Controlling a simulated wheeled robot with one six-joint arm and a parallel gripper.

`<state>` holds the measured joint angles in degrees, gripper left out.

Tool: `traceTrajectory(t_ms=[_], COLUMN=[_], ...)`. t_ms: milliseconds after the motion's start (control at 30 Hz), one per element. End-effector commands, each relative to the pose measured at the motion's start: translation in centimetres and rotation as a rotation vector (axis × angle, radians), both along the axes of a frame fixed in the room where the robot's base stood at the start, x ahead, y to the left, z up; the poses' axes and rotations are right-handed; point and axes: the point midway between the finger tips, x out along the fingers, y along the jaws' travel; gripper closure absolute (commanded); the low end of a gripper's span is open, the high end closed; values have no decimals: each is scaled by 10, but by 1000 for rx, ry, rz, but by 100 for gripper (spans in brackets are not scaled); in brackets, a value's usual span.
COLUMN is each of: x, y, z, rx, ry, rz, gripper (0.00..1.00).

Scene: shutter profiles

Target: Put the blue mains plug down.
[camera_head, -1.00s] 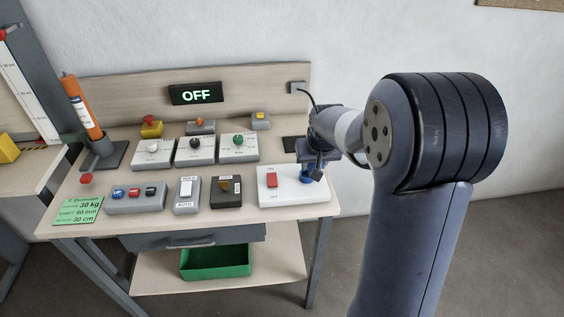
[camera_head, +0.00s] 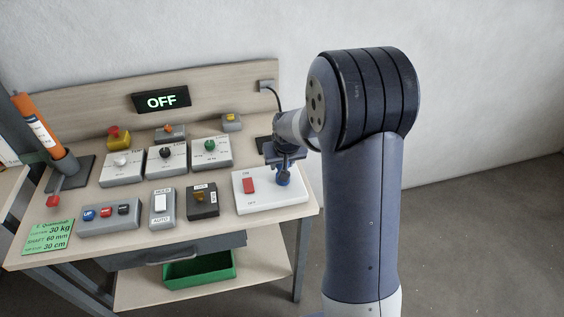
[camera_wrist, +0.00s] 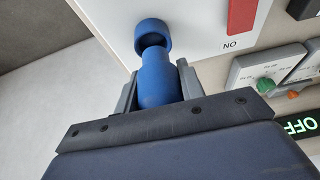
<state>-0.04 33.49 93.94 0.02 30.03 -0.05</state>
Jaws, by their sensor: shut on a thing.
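The blue mains plug (camera_wrist: 158,82) is between the two fingers of my gripper (camera_wrist: 158,88) in the wrist view, and the fingers are shut on it. Its front end is close to the round blue socket (camera_wrist: 153,34) on the white switch panel; I cannot tell whether they touch. In the head view my gripper (camera_head: 284,160) is above the right part of the white panel (camera_head: 262,204), with the blue socket (camera_head: 283,179) just below it. The plug is mostly hidden there by the gripper. A red rocker switch (camera_head: 248,186) sits on the panel left of the socket.
Grey control boxes with knobs (camera_head: 166,160) stand left of the panel on the wooden bench. A display (camera_head: 161,101) reads OFF. A green card (camera_head: 48,237) lies at the front left. A dark pad (camera_head: 264,144) lies behind my gripper. A green bin (camera_head: 200,270) is below.

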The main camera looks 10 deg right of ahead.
Motion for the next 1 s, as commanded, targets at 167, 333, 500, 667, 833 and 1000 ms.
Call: traceTrajectory(t_ms=[167, 333, 500, 667, 833, 1000], x=[0, 0, 0, 0, 0, 0], y=[0, 0, 0, 0, 0, 0], z=[-4, -6, -12, -16, -15, -15], rx=[0, 0, 0, 0, 0, 0], ry=[-1, -1, -1, -1, 0, 0], rz=[0, 0, 0, 0, 0, 0], gripper=[86, 86, 86, 86, 52, 41])
